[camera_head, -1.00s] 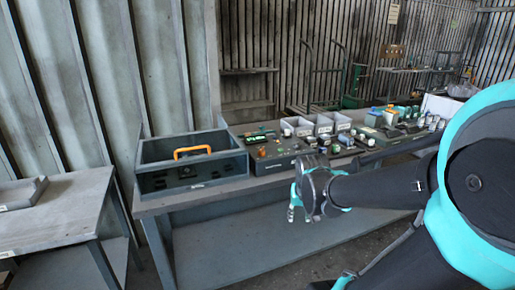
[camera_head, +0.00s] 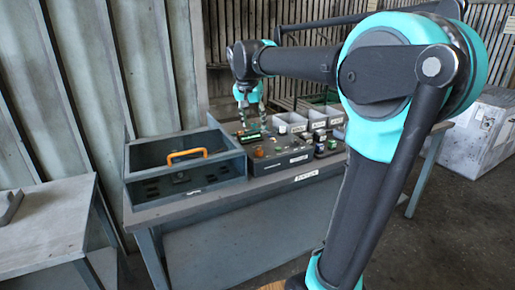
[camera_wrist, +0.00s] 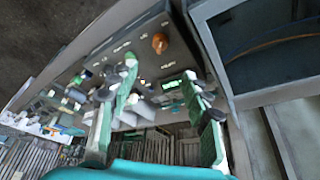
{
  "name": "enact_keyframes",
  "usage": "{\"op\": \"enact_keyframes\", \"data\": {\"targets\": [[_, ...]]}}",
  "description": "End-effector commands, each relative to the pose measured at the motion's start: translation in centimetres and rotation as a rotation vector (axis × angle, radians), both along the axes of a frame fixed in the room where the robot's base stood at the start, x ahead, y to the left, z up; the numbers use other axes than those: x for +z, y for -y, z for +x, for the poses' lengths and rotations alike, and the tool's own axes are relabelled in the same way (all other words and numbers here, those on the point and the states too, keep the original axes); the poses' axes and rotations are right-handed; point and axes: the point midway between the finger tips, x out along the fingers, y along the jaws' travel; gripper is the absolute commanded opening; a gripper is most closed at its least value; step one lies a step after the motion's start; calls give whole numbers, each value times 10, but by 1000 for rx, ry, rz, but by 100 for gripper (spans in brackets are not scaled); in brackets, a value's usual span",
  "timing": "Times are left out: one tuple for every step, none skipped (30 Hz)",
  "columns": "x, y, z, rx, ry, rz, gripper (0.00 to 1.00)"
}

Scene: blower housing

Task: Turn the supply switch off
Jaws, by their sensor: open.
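A dark control panel (camera_head: 293,160) stands on the bench, with small knobs, labels and a lit green display. In the wrist view the panel (camera_wrist: 130,50) shows an orange knob (camera_wrist: 160,43) and the green display (camera_wrist: 172,84). The labels are too small to read surely, so I cannot tell which control is the supply switch. My gripper (camera_head: 249,101) points down above the back part of the panel, fingers apart and empty.
A grey open box (camera_head: 150,195) with an orange handle (camera_head: 187,153) stands left of the panel. Grey bins (camera_head: 292,121) stand behind it to the right. A corrugated wall is close behind; another table (camera_head: 45,235) is at the left.

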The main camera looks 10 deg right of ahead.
Motion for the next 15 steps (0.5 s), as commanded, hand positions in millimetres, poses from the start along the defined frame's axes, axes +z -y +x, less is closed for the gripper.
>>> {"op": "enact_keyframes", "data": {"targets": [[-10,2,4,-1,0,0,48],[-16,3,6,0,0,0,48],[-23,4,9,0,0,0,48],[-29,5,11,0,0,0,48],[-34,6,13,0,0,0,48],[-42,8,16,0,0,-1,48],[-47,9,18,-1,0,0,48],[-53,10,20,-1,0,0,48],[-60,12,22,0,0,-1,48],[-66,13,25,0,0,-1,48],[-71,13,27,1,-1,-1,48],[-79,15,29,1,0,0,48],[-84,16,31,1,0,0,48],[-89,17,33,1,0,0,48],[-95,18,36,0,0,0,48]]}}
